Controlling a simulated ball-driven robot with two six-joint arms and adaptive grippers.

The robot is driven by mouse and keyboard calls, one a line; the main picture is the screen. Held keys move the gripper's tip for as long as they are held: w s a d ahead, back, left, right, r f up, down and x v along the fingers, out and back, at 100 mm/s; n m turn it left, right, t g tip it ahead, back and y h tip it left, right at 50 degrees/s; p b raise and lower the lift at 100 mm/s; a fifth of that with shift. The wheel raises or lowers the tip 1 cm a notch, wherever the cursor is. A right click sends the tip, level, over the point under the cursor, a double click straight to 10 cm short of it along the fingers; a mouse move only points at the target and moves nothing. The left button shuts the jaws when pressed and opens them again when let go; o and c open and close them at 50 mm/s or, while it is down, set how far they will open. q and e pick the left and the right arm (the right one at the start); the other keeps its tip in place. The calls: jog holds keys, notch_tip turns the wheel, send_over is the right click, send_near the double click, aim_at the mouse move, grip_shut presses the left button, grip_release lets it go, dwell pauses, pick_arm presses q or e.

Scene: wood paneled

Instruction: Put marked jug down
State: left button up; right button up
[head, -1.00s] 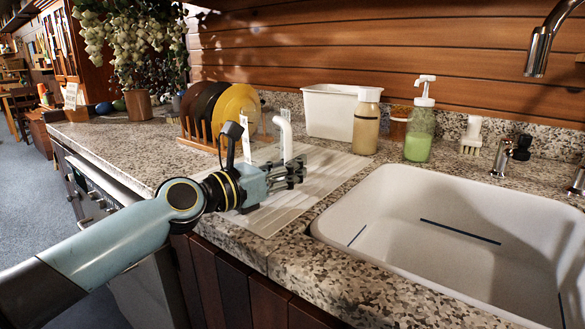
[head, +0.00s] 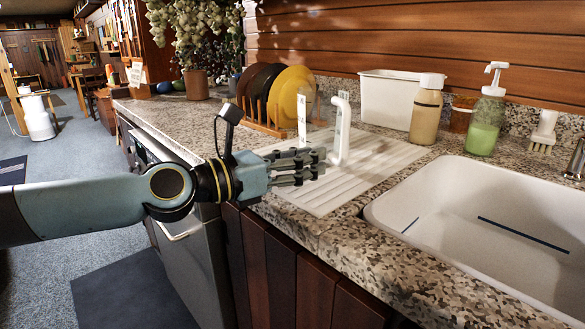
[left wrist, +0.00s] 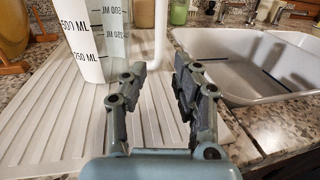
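The marked jug (head: 341,130) is see-through, with a white handle and a pale scale strip. It appears upright on the white ribbed drainboard (head: 385,160) beside the sink. In the left wrist view the jug (left wrist: 95,40) is at the upper left, with black ML markings. My left gripper (head: 318,166) is just in front of the jug, low over the drainboard. In the left wrist view the fingers of this gripper (left wrist: 160,90) are apart with only drainboard between them, and the handle shows beyond them. My right gripper is not in view.
A rack of plates (head: 262,128) stands behind the jug. A white tub (head: 390,98), a tan bottle (head: 426,110) and a green soap dispenser (head: 485,120) stand along the wall. The white sink (head: 480,200) is at right. The front of the drainboard is clear.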

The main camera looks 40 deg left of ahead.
pick_arm(q)
jog(key=shift+v, duration=1.35)
